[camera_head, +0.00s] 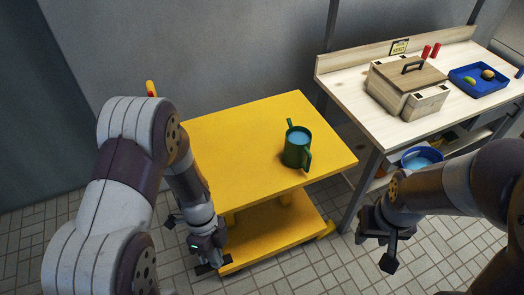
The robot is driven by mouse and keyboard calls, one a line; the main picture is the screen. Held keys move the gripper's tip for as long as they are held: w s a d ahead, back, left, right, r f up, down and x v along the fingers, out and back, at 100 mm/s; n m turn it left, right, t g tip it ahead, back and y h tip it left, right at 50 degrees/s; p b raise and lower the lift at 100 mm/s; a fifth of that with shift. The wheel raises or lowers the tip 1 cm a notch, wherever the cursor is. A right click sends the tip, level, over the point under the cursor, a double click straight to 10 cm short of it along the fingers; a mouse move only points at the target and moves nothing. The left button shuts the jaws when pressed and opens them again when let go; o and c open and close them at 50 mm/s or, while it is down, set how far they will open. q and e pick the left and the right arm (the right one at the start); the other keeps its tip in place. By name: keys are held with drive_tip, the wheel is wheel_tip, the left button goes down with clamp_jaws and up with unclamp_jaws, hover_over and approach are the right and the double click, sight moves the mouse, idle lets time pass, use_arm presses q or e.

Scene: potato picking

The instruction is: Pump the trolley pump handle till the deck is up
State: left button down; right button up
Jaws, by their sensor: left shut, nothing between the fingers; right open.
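The trolley has a yellow deck (235,140) held level above a yellow lower base (270,250), with a gap between them. A yellow-and-red upright piece (151,88) shows behind my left arm at the deck's far left; I cannot tell whether it is the pump handle. My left gripper (212,265) is shut and empty, low beside the base's near left corner. My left arm hides the trolley's left side. My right gripper (376,250) is open and empty, to the right of the trolley and apart from it.
A green watering can (296,152) with blue water stands on the deck. A wooden workbench (345,90) at right holds a wooden box (405,85) and a blue tray (480,85). A blue bowl (420,158) sits below it. The tiled floor (320,270) in front is clear.

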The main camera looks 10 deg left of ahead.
use_arm(q)
drive_tip(key=shift+w+a+f+b, duration=0.1)
drive_tip(key=shift+f+b, duration=1.1)
drive_tip(key=shift+f, duration=0.25)
wheel_tip(320, 180, up, 13)
drive_tip(key=w+a+p, duration=0.1)
drive_tip(key=p, duration=0.9)
drive_tip(key=shift+w+p, duration=0.3)
drive_tip(key=shift+w, duration=0.1)
drive_tip(key=b+x, duration=0.1)
drive_tip(key=x, duration=0.1)
drive_tip(key=b+x, duration=0.4)
drive_tip(key=shift+w+a+f, duration=0.15)
drive_tip(key=shift+w+f, duration=0.05)
drive_tip(key=shift+f, duration=0.05)
